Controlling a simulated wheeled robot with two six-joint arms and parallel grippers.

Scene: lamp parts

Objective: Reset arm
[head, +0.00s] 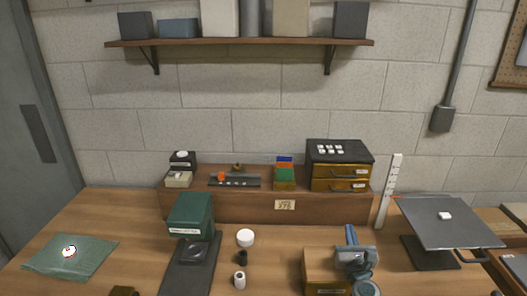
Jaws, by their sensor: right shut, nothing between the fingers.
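My right gripper (349,231) is at the lower right of centre in the head view, over the bench. Its fingers are together and point away from me, with nothing visible between them. It is beside and partly in front of a wooden box (321,273). My left gripper is not in view. Small parts stand on the bench left of the right gripper: a white round part (245,238), a black part (241,258) and a white cylinder (240,281). A small white and red round part (69,251) lies on a green mat (45,264).
A green-headed machine (190,214) stands left of centre. A raised wooden shelf (240,210) at the back carries a drawer cabinet (340,172) and small bins. A white upright ruler (388,190) and a dark tilted plate (430,235) stand at the right. Bare bench lies around the mat.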

